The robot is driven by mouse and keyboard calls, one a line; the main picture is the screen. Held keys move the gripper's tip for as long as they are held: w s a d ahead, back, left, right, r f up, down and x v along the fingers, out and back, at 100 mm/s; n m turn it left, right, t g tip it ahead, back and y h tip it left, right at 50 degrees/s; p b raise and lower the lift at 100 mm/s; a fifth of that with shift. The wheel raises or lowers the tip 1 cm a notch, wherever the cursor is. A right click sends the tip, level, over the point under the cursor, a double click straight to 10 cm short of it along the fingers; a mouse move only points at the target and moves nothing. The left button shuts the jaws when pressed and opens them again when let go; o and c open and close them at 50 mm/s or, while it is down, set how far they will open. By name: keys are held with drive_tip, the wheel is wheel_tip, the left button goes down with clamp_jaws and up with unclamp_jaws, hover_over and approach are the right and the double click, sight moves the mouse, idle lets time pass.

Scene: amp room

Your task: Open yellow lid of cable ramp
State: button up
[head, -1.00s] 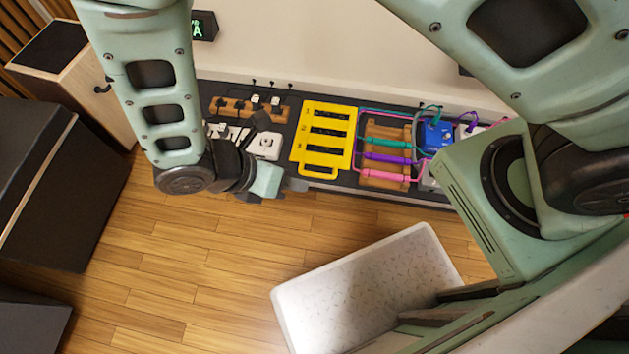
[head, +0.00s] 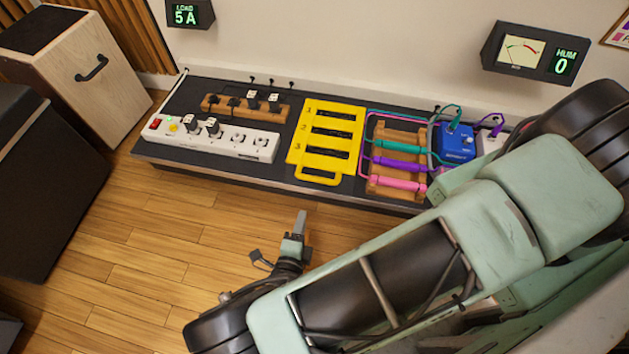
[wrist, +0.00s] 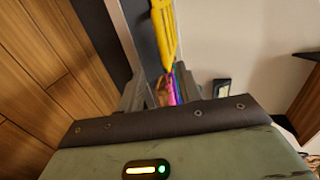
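The yellow lid (head: 313,160) lies flat on the cable ramp on the dark board. It has numbered slots and a loop handle (head: 318,181) at its front edge. In the wrist view the lid (wrist: 164,30) shows edge-on at the top, ahead of the fingers. My gripper (head: 301,224) is in front of the board, a little below and left of the handle, over the wood floor and apart from the lid. In the wrist view my gripper (wrist: 160,88) has its fingers apart with nothing held between them.
A white power strip (head: 212,138) is left of the lid. A wooden rack with coloured cables (head: 398,160), a blue box (head: 456,143) and a meter (head: 525,52) are to the right. A black case (head: 50,180) stands at left. The floor before the board is open.

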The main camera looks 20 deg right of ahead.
sight(314, 177)
drive_tip(key=b+x, duration=0.3)
drive_tip(key=x, duration=1.3)
drive_tip(key=shift+w+d, duration=0.25)
drive_tip(key=shift+w, duration=0.05)
clamp_jaws()
